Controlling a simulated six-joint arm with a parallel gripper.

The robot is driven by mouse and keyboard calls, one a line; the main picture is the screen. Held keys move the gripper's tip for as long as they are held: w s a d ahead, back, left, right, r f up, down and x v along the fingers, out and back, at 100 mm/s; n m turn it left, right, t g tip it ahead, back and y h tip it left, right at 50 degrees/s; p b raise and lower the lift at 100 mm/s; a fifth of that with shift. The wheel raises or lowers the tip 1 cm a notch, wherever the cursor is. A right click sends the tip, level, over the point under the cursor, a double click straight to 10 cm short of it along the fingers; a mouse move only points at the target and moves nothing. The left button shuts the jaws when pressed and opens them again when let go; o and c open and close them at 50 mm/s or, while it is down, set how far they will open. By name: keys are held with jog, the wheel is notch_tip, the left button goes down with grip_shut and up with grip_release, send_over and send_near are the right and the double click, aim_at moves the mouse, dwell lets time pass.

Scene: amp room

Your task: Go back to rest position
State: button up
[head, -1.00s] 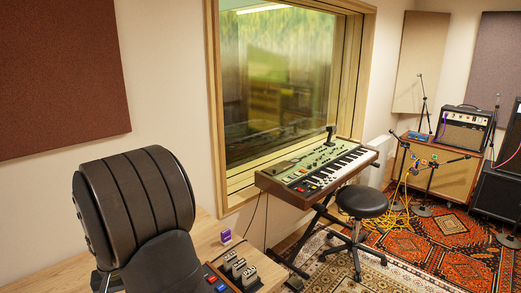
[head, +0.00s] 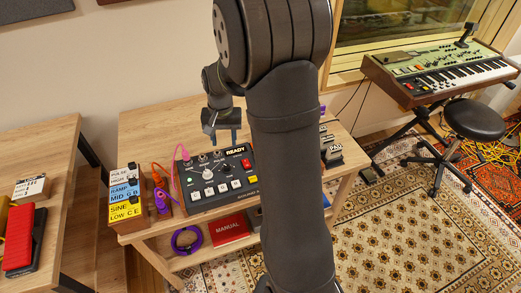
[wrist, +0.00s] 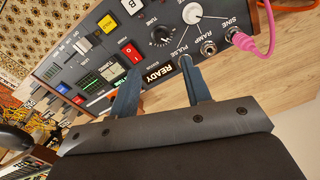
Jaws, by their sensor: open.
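My gripper (head: 223,130) is over the back edge of the synth box (head: 222,180) on the wooden table in the head view. In the wrist view my gripper (wrist: 155,80) shows two separated fingers with nothing between them. The fingers overlap the READY label on the box (wrist: 110,50) in that view; I cannot tell whether they touch it. A pink cable (wrist: 245,42) is plugged into the SINE jack. My arm hides the right part of the box in the head view.
A stack of labelled boxes (head: 125,195), purple and orange plugs, and gadgets (head: 331,150) share the table (head: 145,123). A red MANUAL (head: 228,229) and purple cable (head: 187,239) lie on the lower shelf. A keyboard (head: 440,75) and stool (head: 472,120) stand right.

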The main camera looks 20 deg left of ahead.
aim_at(227, 166)
jog(key=shift+f, duration=0.1)
dwell(0.3)
jog(key=shift+n, duration=0.3)
notch_tip(227, 166, down, 12)
jog(key=shift+s+a+f, duration=0.1)
jog(key=shift+a+f, duration=0.05)
jog(key=shift+f, duration=0.1)
jog(key=shift+r+n, duration=0.1)
jog(key=shift+n, duration=1.8)
